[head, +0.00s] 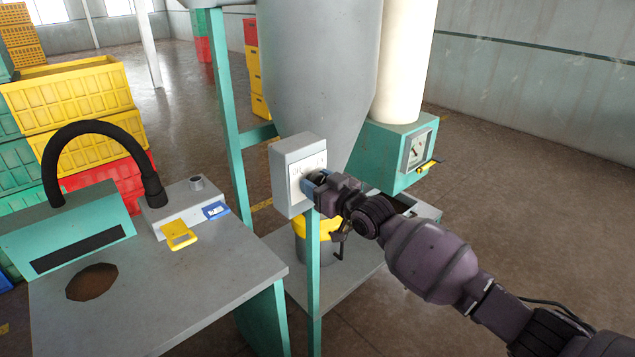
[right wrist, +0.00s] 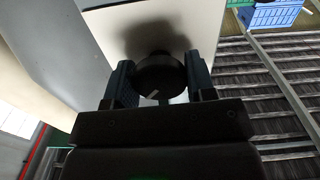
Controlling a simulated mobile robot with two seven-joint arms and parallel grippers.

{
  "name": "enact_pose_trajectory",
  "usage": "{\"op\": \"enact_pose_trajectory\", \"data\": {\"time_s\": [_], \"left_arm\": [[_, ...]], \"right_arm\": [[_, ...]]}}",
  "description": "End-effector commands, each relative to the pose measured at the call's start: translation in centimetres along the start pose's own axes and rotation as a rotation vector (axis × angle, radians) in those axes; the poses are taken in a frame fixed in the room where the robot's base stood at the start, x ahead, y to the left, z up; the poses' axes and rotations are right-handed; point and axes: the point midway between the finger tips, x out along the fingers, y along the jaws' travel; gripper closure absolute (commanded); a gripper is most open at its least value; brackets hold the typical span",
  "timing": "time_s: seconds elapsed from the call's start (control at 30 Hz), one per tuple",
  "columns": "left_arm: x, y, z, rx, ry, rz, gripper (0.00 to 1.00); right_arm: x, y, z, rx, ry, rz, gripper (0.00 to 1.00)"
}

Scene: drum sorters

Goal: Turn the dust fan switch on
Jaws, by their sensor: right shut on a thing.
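The dust fan switch is a dark round knob (right wrist: 160,78) with a short pale mark, on the white face plate of a grey box (head: 287,163). The box is fixed to a green post in front of the grey hopper. My right gripper (right wrist: 158,80) has its two fingers on either side of the knob and is shut on it. In the head view my right gripper (head: 316,184) covers the knob. The knob's pale mark lies slanted in the right wrist view. My left gripper is not in view.
A grey table (head: 190,290) with a round hole, a black hose and a small box with yellow and blue tags stands at the left. A green box with a dial (head: 416,150) is behind my right wrist. Stacked crates (head: 70,95) stand at the back left.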

Motion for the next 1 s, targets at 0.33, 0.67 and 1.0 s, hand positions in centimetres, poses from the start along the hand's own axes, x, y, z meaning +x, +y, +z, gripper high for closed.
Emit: {"op": "enact_pose_trajectory", "data": {"time_s": [0.33,0.67,1.0], "left_arm": [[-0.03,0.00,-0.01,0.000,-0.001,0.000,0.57],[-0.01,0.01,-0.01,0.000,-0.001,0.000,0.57],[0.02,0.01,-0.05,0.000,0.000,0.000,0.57]], "right_arm": [[-0.04,-0.01,0.16,0.067,-0.003,0.000,0.73],[-0.03,-0.02,0.16,0.069,-0.003,0.000,0.73],[-0.01,-0.02,0.07,0.067,-0.001,0.000,0.24]]}}
